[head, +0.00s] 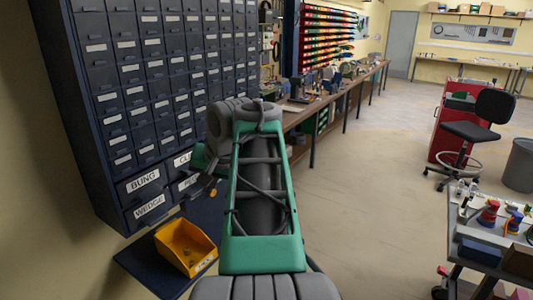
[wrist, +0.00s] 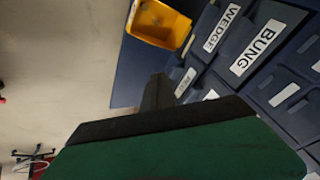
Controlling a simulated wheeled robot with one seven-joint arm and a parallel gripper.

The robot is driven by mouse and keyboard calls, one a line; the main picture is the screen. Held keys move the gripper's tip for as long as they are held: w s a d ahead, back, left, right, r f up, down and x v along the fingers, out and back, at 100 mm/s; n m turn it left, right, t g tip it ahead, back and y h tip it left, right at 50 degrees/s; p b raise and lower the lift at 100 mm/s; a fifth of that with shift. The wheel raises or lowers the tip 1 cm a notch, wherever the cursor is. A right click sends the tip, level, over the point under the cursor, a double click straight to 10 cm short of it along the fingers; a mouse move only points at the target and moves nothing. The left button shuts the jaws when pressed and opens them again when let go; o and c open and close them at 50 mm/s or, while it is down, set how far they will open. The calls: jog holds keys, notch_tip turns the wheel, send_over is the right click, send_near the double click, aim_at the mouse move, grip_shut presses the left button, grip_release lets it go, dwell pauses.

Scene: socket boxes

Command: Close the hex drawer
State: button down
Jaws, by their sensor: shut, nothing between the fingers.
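The hex drawer is probably the one in the bottom row of the dark blue cabinet (head: 134,100), right of the WEDGE drawer (head: 150,207). Its label (head: 187,183) is mostly hidden behind my arm in the head view. In the wrist view a drawer label (wrist: 185,82) beside WEDGE (wrist: 221,28) is partly covered by my gripper and unreadable. I cannot tell how far that drawer stands out. My gripper (wrist: 156,92) is shut and empty, its dark fingers in front of the lower drawers. Whether it touches a drawer front is unclear. In the head view my arm hides the fingertips.
A yellow bin (head: 186,247) stands on a dark blue ledge (head: 143,264) below the cabinet. The BUNG drawer (head: 142,181) is above WEDGE. A workbench (head: 345,92) runs along the wall. A cart (head: 477,240) stands at right.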

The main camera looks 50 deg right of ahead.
jog(key=s+d+r+m+h, duration=0.1)
jog(key=s+d+r+m, duration=0.25)
jog(key=s+d, duration=0.4)
jog(key=s+d+r+m+h, duration=0.15)
jog(key=s+d+r, duration=0.25)
jog(key=d, duration=0.6)
jog(key=w+d+f, duration=0.3)
jog(key=w+f, duration=0.5)
jog(key=w, duration=0.1)
jog(key=shift+w+r, duration=0.1)
jog(key=shift+w, duration=0.05)
